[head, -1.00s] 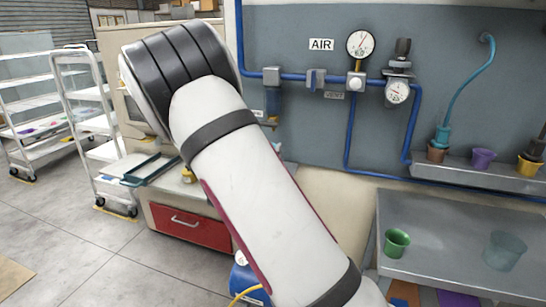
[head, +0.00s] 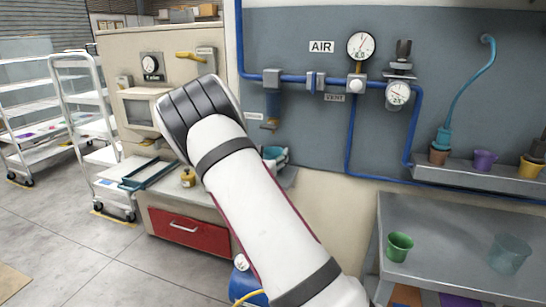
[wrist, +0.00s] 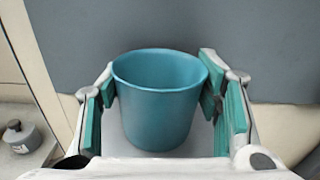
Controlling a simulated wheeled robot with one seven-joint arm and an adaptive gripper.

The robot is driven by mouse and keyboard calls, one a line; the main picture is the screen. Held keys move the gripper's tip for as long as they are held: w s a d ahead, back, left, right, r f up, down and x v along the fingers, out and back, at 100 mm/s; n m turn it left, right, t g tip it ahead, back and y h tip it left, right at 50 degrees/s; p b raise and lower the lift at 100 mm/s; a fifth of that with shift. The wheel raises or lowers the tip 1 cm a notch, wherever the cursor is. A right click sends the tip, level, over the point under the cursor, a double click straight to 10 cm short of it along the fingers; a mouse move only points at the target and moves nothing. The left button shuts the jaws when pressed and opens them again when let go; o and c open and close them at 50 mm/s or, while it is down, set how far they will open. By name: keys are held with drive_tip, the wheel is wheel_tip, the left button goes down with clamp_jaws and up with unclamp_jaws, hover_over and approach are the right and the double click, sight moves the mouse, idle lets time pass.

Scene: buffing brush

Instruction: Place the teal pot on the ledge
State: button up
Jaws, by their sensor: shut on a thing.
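The teal pot (wrist: 158,105) is upright between the two fingers of my gripper (wrist: 162,95) in the wrist view, with their teal pads against its sides. It looks empty. In the head view, my arm hides most of the gripper and pot; a bit of teal (head: 274,154) shows beside the arm, in front of the grey wall panel. The grey wall ledge (head: 475,181) is at the right, well apart from my gripper. It bears a brown pot (head: 438,155), a purple pot (head: 484,160) and a yellow pot (head: 531,168).
A metal table (head: 450,235) below the ledge bears a green pot (head: 399,246) and a see-through teal pot shape (head: 510,254). Blue air pipes (head: 350,130) and gauges (head: 361,45) are on the wall. A red-drawer cabinet (head: 188,232) and white cart (head: 85,120) stand left.

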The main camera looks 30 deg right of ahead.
drive_tip(key=shift+f, duration=0.15)
drive_tip(key=o, duration=1.1)
